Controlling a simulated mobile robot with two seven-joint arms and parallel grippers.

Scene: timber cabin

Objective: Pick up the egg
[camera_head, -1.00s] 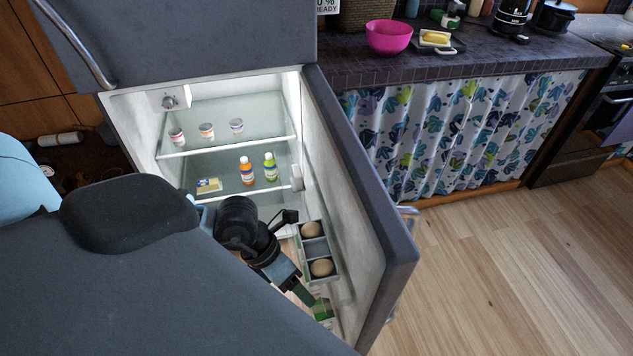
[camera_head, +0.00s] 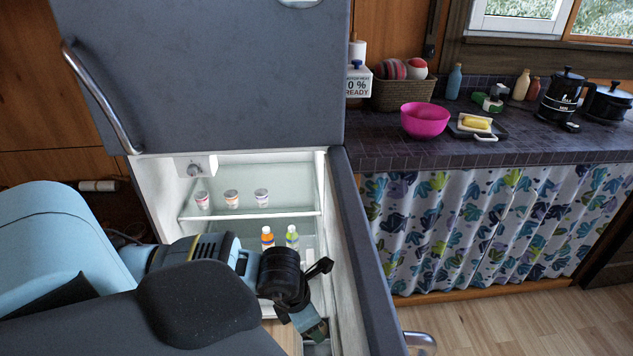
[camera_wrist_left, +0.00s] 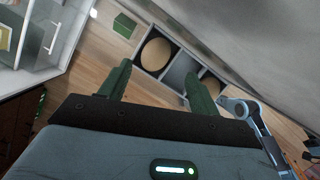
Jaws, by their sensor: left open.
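In the left wrist view, a brown egg (camera_wrist_left: 157,54) sits in one compartment of a grey egg holder (camera_wrist_left: 181,72). A second egg (camera_wrist_left: 210,84) sits in another compartment, partly hidden behind the right finger. My left gripper (camera_wrist_left: 158,70) is open and empty, with its green fingers pointing toward the holder and the nearer egg in line with the gap between them. In the head view my left gripper (camera_head: 312,328) is inside the open fridge, beside the door; the eggs are not visible there. My right gripper is not in view.
The open fridge door (camera_head: 365,270) stands close on the right of my arm. Glass shelves (camera_head: 250,216) hold several cups and bottles behind it. A green carton (camera_wrist_left: 124,25) lies near the eggs. A counter with a pink bowl (camera_head: 425,120) is at the right.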

